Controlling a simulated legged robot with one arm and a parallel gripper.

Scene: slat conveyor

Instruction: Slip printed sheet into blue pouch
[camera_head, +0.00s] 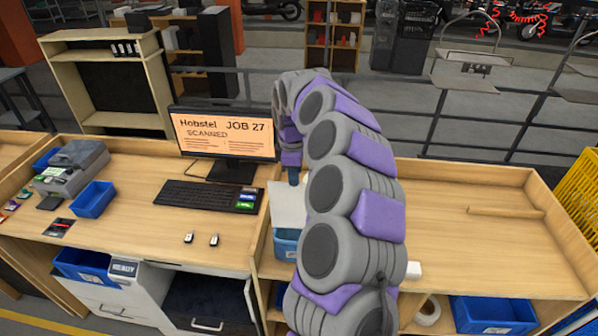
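A pale blank-looking sheet (285,212) shows left of my arm, just above a light blue holder (286,246) that may be the pouch. The sheet's lower edge meets or overlaps the holder's top; I cannot tell whether it is inside. My gripper (293,179) points down at the sheet's upper edge. Its fingers are small and partly hidden by my arm, so I cannot tell whether they grip the sheet. My arm hides the right side of the sheet and holder.
A monitor (225,136) reads "JOB 27 SCANNED", with a keyboard (208,195) before it. A blue tray (93,199) and a grey machine (72,168) stand at left. The right-hand tabletop (460,235) is mostly clear. A blue bin (492,313) sits below it.

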